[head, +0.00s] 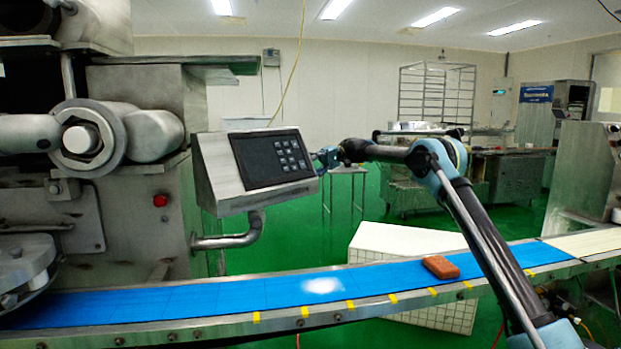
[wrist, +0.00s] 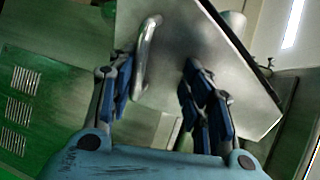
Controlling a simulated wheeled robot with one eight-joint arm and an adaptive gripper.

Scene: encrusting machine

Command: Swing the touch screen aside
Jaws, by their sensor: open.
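The touch screen (head: 272,159) is a dark panel with several keys, set in a grey metal housing on a bent pipe arm (head: 232,238) beside the machine. My gripper (head: 326,160) is at the right edge of the housing in the head view, where its fingers are small and partly hidden. In the wrist view the housing (wrist: 188,50) fills the upper middle, with a curved metal handle (wrist: 146,52) on its side. My gripper (wrist: 158,95) is open there, its two blue-padded fingers apart on either side of the handle. I cannot tell whether they touch the housing.
A blue conveyor belt (head: 210,300) runs across the front, with an orange-brown block (head: 440,267) on it. The large machine (head: 140,150) with a red button (head: 160,200) stands at left. A white tiled box (head: 400,243) is behind the belt. Green floor is open behind the screen.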

